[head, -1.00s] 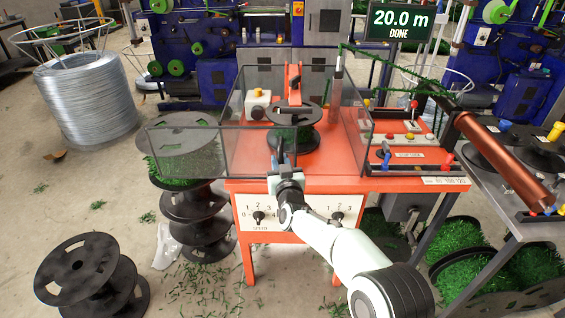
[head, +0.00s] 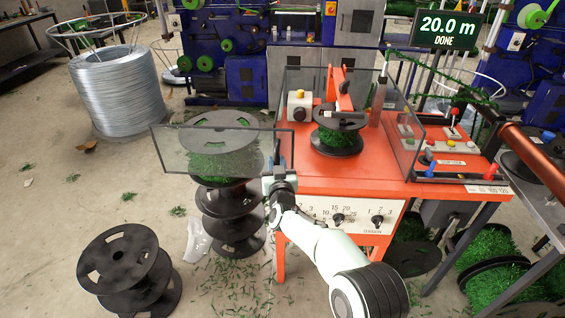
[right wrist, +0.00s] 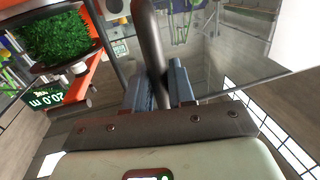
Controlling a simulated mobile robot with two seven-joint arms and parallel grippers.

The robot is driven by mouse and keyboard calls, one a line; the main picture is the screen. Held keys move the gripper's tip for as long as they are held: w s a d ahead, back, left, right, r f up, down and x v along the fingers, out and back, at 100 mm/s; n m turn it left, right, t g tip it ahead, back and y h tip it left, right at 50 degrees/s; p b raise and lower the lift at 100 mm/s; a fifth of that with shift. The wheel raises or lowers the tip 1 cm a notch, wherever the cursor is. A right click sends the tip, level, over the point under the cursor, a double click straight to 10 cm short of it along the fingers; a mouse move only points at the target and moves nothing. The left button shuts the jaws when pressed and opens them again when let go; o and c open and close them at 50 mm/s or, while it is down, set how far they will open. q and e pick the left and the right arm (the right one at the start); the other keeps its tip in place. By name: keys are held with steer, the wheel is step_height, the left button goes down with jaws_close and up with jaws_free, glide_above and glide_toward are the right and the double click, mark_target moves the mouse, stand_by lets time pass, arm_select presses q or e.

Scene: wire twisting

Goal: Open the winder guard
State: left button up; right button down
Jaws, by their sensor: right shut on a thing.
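The winder guard is a clear pane with a dark frame (head: 170,150). It stands out to the left of the orange winder (head: 380,178), over the stacked black spools. The winder's front is uncovered, and the black reel with green wire (head: 338,138) shows there without a pane before it. My right gripper (head: 276,174) is at the right end of this pane, near the winder's front left corner. In the right wrist view its fingers (right wrist: 160,88) are closed on the guard's dark handle bar (right wrist: 148,35). My left gripper is not in view.
Stacked black spools (head: 232,205) stand on the floor beneath the pane. Another black spool (head: 125,262) stands front left. A wire coil (head: 118,95) is at the back left. A sign (head: 449,24) reads "20.0 m DONE". Floor at left is mostly free.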

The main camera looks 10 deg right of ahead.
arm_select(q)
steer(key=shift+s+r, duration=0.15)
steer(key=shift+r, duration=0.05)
arm_select(e)
steer(key=shift+w+a, duration=0.15)
steer(key=shift+a, duration=0.35)
steer(key=c, duration=1.1)
jaws_free()
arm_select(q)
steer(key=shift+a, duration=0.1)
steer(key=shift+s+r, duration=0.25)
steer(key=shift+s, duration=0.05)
arm_select(e)
steer(key=s+a, duration=0.1)
steer(key=s, duration=1.2)
steer(key=shift+s, duration=0.25)
